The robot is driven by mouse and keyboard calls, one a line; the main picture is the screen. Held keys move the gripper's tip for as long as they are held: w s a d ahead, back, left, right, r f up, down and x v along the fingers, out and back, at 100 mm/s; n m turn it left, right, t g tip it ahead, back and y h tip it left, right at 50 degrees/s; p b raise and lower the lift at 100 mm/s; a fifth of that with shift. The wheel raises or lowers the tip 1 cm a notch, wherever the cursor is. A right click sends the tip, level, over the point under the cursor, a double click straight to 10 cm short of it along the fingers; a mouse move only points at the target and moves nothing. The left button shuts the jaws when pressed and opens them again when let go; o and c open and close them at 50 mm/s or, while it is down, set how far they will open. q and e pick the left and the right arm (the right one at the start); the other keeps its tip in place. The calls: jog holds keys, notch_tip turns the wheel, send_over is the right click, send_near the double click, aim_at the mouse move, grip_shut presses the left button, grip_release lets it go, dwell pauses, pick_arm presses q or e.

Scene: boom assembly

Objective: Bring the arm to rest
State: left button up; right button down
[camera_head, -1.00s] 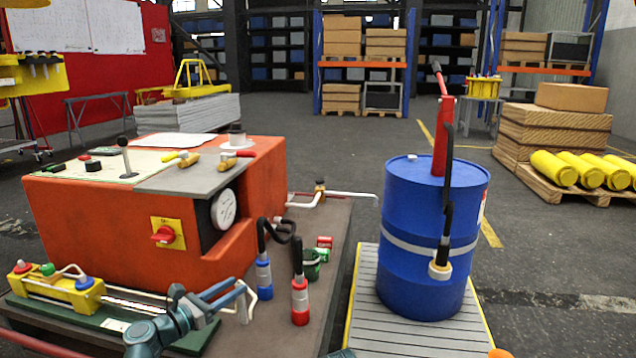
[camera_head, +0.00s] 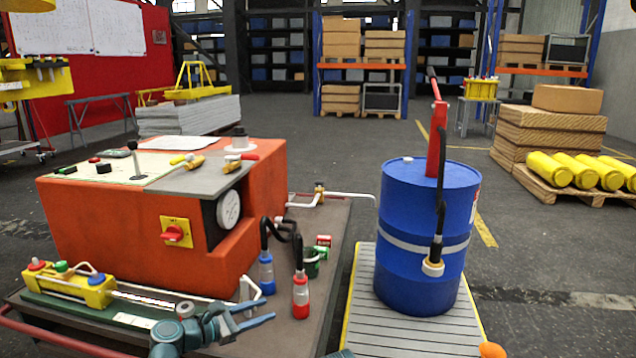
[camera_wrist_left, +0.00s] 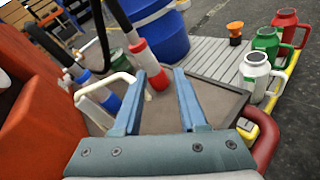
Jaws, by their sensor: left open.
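My left arm comes in low at the left of the head view. Its gripper (camera_head: 269,309) is open and empty, with its two blue fingers pointing right above the dark platform (camera_head: 330,255). In the left wrist view the open fingers (camera_wrist_left: 159,76) have a gap between them with nothing held. The hose with the red-and-white coupling (camera_head: 300,293) and the hose with the blue-and-white coupling (camera_head: 266,272) hang just beyond the gripper. The right gripper is not in view.
An orange machine (camera_head: 120,230) stands behind the gripper. A yellow valve block (camera_head: 70,287) lies at left. A blue drum (camera_head: 405,280) stands on a grey slatted platform (camera_head: 400,338) at right. White, green and red jugs (camera_wrist_left: 256,78) line that platform's edge.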

pick_arm(q)
jog(key=s+d+f+m+g+y+p, duration=0.4)
jog(key=s+d+m+g+p, duration=0.3)
jog(key=s+d+m, duration=0.5)
jog(key=s+a+m+g+y+p, duration=0.4)
jog(key=s+m+y+p, duration=0.3)
jog(key=m, duration=0.7)
notch_tip(320, 180, up, 39)
jog(key=s+y+p, duration=0.1)
jog(key=p, duration=3.6)
jog(key=shift+s+f+y, duration=0.2)
jog(key=shift+y, duration=0.2)
